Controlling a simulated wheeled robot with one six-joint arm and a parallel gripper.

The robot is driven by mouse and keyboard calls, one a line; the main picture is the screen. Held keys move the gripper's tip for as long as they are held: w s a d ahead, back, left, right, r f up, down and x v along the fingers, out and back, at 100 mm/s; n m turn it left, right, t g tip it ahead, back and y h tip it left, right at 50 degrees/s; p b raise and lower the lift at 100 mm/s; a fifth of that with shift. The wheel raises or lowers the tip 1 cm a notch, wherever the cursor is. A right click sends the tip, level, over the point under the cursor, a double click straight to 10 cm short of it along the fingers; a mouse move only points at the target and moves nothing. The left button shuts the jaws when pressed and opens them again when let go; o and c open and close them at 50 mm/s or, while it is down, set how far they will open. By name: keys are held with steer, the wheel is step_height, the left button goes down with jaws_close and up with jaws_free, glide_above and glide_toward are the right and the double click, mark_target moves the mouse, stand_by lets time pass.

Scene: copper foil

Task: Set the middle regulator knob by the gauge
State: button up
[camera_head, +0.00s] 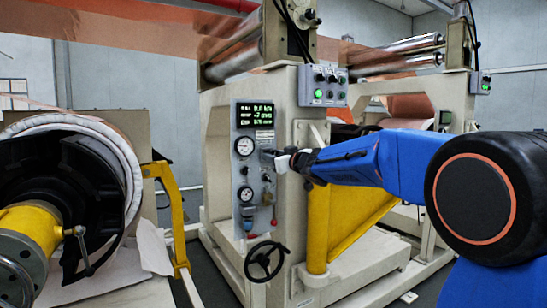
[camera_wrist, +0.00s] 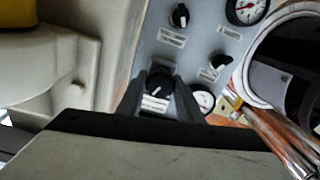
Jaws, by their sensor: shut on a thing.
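The grey control panel (camera_head: 241,170) stands on the front of the cream machine frame. It bears an upper round gauge (camera_head: 244,146) and a lower round gauge (camera_head: 245,193). My gripper (camera_head: 268,156) reaches the panel from the right, beside the upper gauge. In the wrist view its fingers (camera_wrist: 161,82) are shut on a black regulator knob (camera_wrist: 157,84), with a white label below it. Two other black knobs, one upper (camera_wrist: 180,15) and one at right (camera_wrist: 220,61), are apart from the fingers. A gauge with a red needle (camera_wrist: 248,9) and another, partly hidden gauge (camera_wrist: 204,101) show.
A green-lettered display (camera_head: 255,115) sits above the gauges. A black handwheel (camera_head: 265,261) and red-tipped lever (camera_head: 274,222) are below. A yellow guard (camera_head: 318,220) stands under my arm. A large roll (camera_head: 120,160) is at left. Pipes (camera_wrist: 287,135) lie right of the panel.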

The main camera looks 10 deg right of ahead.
steer(key=shift+f, duration=0.2)
steer(key=o, duration=1)
steer(key=shift+r, duration=0.1)
steer(key=shift+o, duration=0.2)
steer(key=shift+s+d, duration=0.1)
steer(key=v, duration=1.7)
steer(key=shift+s, duration=0.1)
